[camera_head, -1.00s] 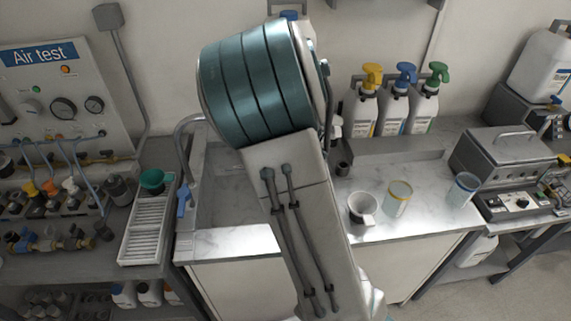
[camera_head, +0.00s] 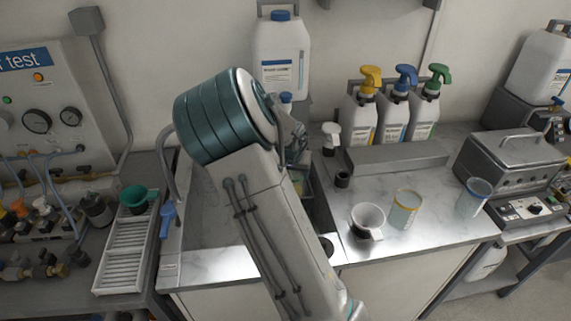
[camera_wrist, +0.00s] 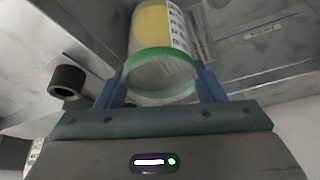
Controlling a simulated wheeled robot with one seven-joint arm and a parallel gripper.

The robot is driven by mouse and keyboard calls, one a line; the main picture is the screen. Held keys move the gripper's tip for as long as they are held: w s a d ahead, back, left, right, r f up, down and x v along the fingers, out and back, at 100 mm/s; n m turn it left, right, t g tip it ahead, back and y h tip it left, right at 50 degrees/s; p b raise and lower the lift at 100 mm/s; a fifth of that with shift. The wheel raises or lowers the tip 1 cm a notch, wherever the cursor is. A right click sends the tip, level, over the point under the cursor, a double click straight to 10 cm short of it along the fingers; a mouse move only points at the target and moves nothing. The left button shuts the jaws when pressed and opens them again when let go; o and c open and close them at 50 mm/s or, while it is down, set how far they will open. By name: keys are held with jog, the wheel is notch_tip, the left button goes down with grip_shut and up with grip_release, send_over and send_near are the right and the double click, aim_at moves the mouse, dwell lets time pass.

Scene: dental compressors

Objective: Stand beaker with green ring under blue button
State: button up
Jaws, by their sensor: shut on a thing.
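In the wrist view, a clear beaker with a green ring (camera_wrist: 163,58) sits between the two blue fingers of my gripper (camera_wrist: 162,88), which is shut on it. Something yellow with a printed label shows at its far side. In the head view, my arm hides the gripper and most of the beaker over the sink area. A small blue part (camera_head: 286,97), perhaps the blue button, shows below the large white canister (camera_head: 282,55), just behind my wrist; its shape is unclear.
A white cup (camera_head: 367,220), a yellow-ringed beaker (camera_head: 405,208) and a blue-ringed beaker (camera_head: 473,196) stand on the counter to the right. Pump bottles (camera_head: 395,115) stand behind a low ledge (camera_head: 397,156). A tap (camera_head: 167,150) rises at the sink's left. A dark cup (camera_wrist: 67,81) is near the gripper.

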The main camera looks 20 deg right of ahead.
jog(key=w+d+p, duration=0.3)
jog(key=w, duration=0.9)
notch_tip(320, 180, down, 7)
jog(key=p, duration=0.2)
jog(key=shift+w+a, duration=0.25)
jog(key=shift+w, duration=0.1)
jog(key=shift+f, duration=0.2)
jog(key=o, duration=1.4)
jog(key=shift+c, duration=0.2)
jog(key=shift+r, duration=0.1)
